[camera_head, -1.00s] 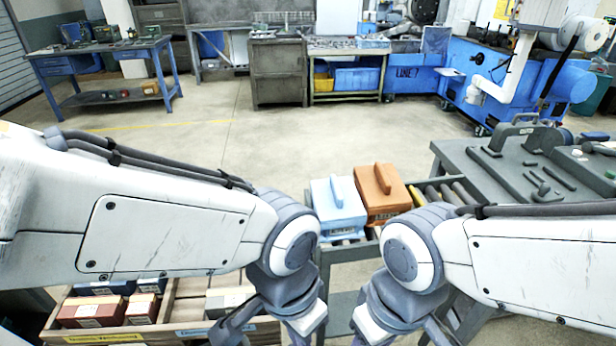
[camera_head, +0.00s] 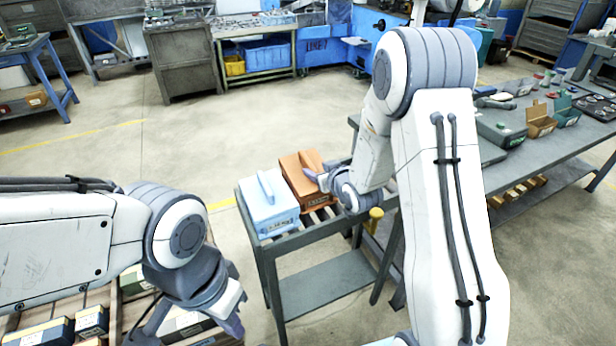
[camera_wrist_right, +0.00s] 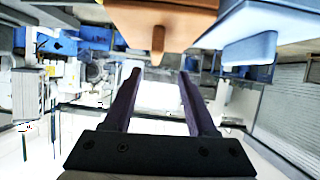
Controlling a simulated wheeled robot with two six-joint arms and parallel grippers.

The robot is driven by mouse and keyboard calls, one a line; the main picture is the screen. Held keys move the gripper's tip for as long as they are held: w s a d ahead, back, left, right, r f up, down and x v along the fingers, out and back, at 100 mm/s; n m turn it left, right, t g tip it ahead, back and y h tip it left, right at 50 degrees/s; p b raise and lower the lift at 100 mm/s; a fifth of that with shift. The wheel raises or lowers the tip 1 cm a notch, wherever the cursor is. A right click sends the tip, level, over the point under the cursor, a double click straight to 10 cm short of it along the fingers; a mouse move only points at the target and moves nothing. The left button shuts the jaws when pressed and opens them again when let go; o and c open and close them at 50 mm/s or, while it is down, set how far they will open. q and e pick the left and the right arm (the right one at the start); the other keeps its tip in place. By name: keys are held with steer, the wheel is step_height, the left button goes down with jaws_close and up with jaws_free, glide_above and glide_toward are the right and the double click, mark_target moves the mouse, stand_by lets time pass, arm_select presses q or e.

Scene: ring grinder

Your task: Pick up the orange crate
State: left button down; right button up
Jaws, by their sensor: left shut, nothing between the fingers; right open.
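The orange crate (camera_head: 297,181), with a raised handle on top, sits on a small roller stand (camera_head: 306,236). My right gripper (camera_head: 315,176) is beside the crate on its right, near the handle. In the right wrist view the right gripper (camera_wrist_right: 159,76) has its two fingers spread with nothing between them. That view shows the orange crate (camera_wrist_right: 190,5) upside down at the top, its handle (camera_wrist_right: 158,42) pointing towards the gap just ahead of the fingertips. My left gripper (camera_head: 236,322) is shut and empty at the lower left, away from the crate.
A light blue crate (camera_head: 270,214) with a similar handle stands close beside the orange one, on its left; it also shows in the right wrist view (camera_wrist_right: 250,48). A grey workbench (camera_head: 550,150) with boxes is to the right. Boxes (camera_head: 92,321) lie at the lower left.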

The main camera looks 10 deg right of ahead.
mark_target(309, 162)
steer(key=shift+w+d, duration=0.35)
steer(key=shift+w, duration=0.05)
steer(key=shift+t, duration=0.3)
steer(key=p+x, duration=0.1)
steer(key=x, duration=0.3)
steer(key=shift+w+f, duration=0.15)
steer(key=p+x, duration=0.1)
steer(key=x, duration=0.1)
steer(key=p+x, duration=0.1)
steer(key=x, duration=0.1)
steer(key=shift+w+a+f, duration=0.1)
steer(key=shift+a+f, duration=0.05)
steer(key=shift+f, duration=0.25)
steer(key=shift+w+a+f, duration=0.1)
steer(key=shift+w+f, duration=0.15)
steer(key=shift+w, duration=0.25)
jaws_close()
steer(key=shift+w+r, duration=0.15)
steer(key=shift+r, duration=0.1)
